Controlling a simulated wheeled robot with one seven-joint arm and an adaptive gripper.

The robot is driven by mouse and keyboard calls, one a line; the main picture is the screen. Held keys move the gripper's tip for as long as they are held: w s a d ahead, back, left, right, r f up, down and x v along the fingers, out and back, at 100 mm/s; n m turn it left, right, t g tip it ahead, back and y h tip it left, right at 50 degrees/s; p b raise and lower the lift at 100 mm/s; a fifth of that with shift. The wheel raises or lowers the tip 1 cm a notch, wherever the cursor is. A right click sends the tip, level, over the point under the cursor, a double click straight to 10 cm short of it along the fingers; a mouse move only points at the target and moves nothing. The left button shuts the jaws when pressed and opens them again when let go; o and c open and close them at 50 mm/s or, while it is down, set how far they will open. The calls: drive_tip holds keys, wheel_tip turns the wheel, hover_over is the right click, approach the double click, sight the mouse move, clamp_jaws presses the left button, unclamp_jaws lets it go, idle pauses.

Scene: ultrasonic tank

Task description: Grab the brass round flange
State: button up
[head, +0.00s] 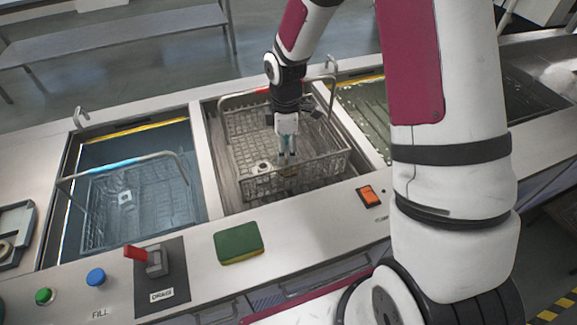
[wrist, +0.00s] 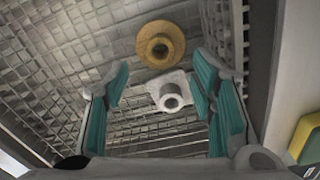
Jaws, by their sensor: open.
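The brass round flange (wrist: 160,45) lies on the mesh floor of the middle wire basket (wrist: 60,55). In the wrist view it is a gold disc with a dark central hole, just beyond my fingertips. In the head view only a small brownish part of the flange (head: 289,171) shows, below the fingertips and behind the basket's wire. My gripper (head: 286,156) is open, pointing down into the basket. Its teal fingers (wrist: 163,68) are spread, with nothing held. A grey square flange (wrist: 171,95) lies beside the brass one and shows between the fingers; it also shows in the head view (head: 262,167).
The basket walls stand close around my gripper, with a raised handle (head: 245,97) at the back. A left tank holds another basket (head: 150,215) with a pale part (head: 125,198). A green-yellow sponge (head: 238,243) and a red lever (head: 135,253) are on the front ledge.

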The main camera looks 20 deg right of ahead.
drive_tip(key=f, duration=0.4)
drive_tip(key=shift+s+d+f, duration=0.1)
drive_tip(key=shift+d+f, duration=0.15)
drive_tip(key=shift+f, duration=0.15)
clamp_jaws()
